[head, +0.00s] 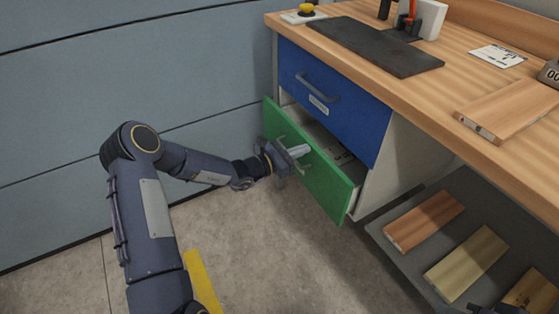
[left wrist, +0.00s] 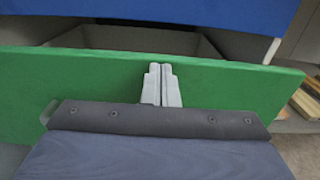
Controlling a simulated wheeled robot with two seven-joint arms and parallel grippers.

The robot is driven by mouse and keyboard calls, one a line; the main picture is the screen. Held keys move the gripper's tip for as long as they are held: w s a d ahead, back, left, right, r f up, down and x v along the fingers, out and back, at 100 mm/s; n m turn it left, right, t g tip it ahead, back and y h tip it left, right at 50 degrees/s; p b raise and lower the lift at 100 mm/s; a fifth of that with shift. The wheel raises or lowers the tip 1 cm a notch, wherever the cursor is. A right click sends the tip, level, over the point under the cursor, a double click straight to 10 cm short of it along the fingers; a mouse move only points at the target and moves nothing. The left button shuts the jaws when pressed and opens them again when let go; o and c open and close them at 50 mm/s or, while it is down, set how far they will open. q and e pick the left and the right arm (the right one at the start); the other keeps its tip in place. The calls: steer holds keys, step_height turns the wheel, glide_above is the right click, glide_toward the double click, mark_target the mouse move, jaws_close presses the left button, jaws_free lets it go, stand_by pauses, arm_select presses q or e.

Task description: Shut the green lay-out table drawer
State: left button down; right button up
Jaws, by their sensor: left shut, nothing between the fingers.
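The green drawer (head: 318,172) stands pulled out below a closed blue drawer (head: 330,98) of the lay-out table. Its inside shows behind the front, with something flat and printed in it. My left gripper (head: 299,151) is shut and empty, with its fingers at the green front beside the grey bar handle (head: 282,141). In the left wrist view the closed fingers (left wrist: 161,85) point at the green front (left wrist: 90,85); I cannot tell whether they touch it. The gripper body hides most of the handle there. A dark piece at the bottom right of the head view may be my right gripper (head: 490,308).
The wooden table top (head: 440,95) carries a dark mat (head: 375,46) and a wooden board (head: 510,108). A low grey shelf (head: 385,233) with several wooden boards lies right of the drawers.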

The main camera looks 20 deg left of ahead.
mark_target(314, 144)
arm_select(q)
steer(key=b+x, duration=0.1)
steer(key=x, duration=0.6)
steer(key=shift+w+r, duration=0.1)
steer(key=shift+r, duration=0.05)
steer(key=shift+d+r, duration=0.1)
steer(key=shift+r, duration=0.05)
